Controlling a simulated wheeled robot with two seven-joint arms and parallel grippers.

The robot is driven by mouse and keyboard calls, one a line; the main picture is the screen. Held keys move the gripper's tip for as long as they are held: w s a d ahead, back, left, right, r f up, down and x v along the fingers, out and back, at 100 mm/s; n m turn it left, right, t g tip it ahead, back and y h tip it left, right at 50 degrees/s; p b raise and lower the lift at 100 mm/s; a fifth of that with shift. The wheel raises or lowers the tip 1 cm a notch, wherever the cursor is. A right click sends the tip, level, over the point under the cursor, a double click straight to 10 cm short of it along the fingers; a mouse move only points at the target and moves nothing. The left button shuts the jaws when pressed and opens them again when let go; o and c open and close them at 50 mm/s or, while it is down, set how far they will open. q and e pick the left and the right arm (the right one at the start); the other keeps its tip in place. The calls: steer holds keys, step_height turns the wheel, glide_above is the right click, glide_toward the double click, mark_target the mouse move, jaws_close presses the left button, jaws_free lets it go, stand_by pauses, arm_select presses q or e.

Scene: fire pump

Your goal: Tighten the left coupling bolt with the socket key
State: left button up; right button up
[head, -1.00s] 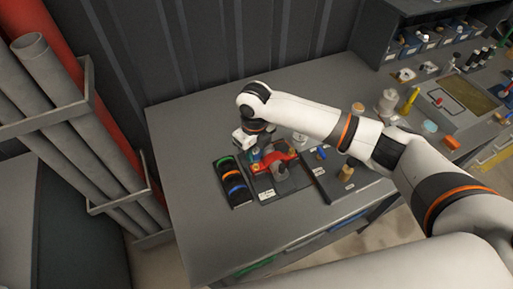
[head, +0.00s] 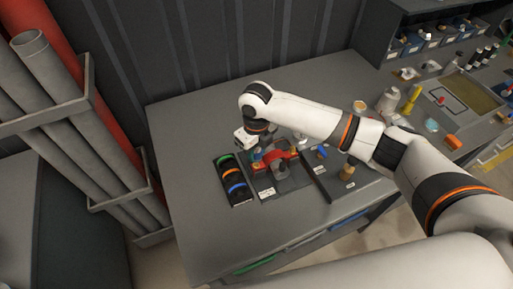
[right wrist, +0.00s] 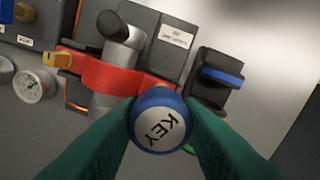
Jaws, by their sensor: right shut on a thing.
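The red coupling (head: 273,157) lies across a grey pipe on a dark base plate, and it fills the middle of the right wrist view (right wrist: 108,77). My right gripper (head: 257,150) is above the coupling's left end in the head view. In the right wrist view its green fingers are shut on the socket key (right wrist: 160,122), whose round blue-rimmed head reads KEY. The key covers one end of the coupling, so the left bolt is hidden and I cannot tell how the socket sits on it. A brass bolt (right wrist: 58,60) shows at the other end. My left gripper is not in view.
A black holder (head: 235,187) with green, orange and blue bands stands left of the base. A white dial gauge (right wrist: 31,86) is beside the coupling. A dark panel (head: 333,188) with blue and brass parts stands to the right. The table's left part (head: 185,135) is clear.

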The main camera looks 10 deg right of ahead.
steer(key=shift+f+b, duration=0.55)
steer(key=shift+f, duration=0.95)
stand_by(1.2)
steer(key=shift+r+m+p, duration=0.15)
steer(key=shift+m+p, duration=0.85)
steer(key=shift+m, duration=0.1)
steer(key=shift+m+p, duration=0.55)
steer(key=shift+m, duration=0.65)
